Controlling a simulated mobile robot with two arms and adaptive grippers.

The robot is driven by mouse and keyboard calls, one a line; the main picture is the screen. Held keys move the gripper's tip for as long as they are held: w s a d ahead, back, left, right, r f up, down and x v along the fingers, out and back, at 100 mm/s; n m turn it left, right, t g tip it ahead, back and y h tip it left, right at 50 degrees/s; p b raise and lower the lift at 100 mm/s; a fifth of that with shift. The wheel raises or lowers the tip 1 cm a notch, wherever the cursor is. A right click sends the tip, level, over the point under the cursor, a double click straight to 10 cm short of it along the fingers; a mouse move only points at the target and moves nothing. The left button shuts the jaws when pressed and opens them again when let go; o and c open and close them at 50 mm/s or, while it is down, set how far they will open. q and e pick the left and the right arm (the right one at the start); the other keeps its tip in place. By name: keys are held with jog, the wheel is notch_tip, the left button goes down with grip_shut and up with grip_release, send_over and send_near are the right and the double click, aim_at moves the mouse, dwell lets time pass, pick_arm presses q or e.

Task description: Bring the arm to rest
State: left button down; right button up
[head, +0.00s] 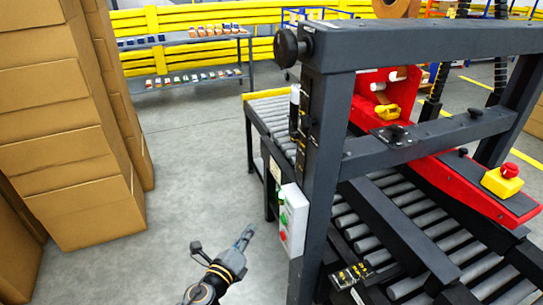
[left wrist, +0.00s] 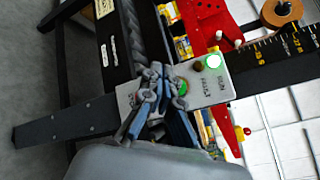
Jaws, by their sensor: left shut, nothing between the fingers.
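My left gripper (head: 248,234) is shut and empty in the lower middle of the head view, above the grey floor. It is to the left of the control box (head: 294,212) on the machine's dark post, with a visible gap in that view. In the left wrist view my left gripper's fingers (left wrist: 155,78) are together and overlap the pale control box (left wrist: 207,84), hiding part of it. A green button (left wrist: 213,61) there looks lit. I cannot tell from that view whether the fingers touch the box. My right gripper is not in view.
The dark-framed machine (head: 322,150) with rollers fills the right side. A red emergency stop on a yellow base (head: 503,180) sits on its red rail. Stacked cardboard boxes (head: 70,130) stand at the left. A shelf table (head: 185,60) is behind. The floor (head: 190,160) between is clear.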

pick_arm(q)
jog(key=s+a+f+n+g+y, duration=0.1)
jog(key=s+a+f+n, duration=0.15)
jog(key=f, duration=0.35)
jog(key=s+a+f+n+g+y+p, duration=0.1)
jog(key=a+f+n+y, duration=0.15)
jog(key=f, duration=0.35)
jog(key=s+a+f+n+g+y, duration=0.1)
jog(key=a+f+n, duration=0.25)
jog(key=f, duration=0.25)
jog(key=s+a+f+n+g+y, duration=0.2)
jog(key=s+a+f+n+g, duration=0.35)
jog(key=s+f, duration=0.75)
jog(key=s+a+f+n+g, duration=0.2)
jog(key=s+f+n, duration=0.2)
jog(key=s, duration=0.7)
jog(key=s+a+f+n+g+p, duration=0.1)
jog(key=s+f+n, duration=0.4)
jog(key=s, duration=0.6)
jog(key=s+a+f+n+g+y+p, duration=0.1)
jog(key=s+a+f+n+g, duration=0.2)
jog(key=s, duration=0.9)
notch_tip(320, 180, down, 2)
jog(key=n, duration=0.3)
jog(key=shift+a+f, duration=0.2)
jog(key=shift+a, duration=0.1)
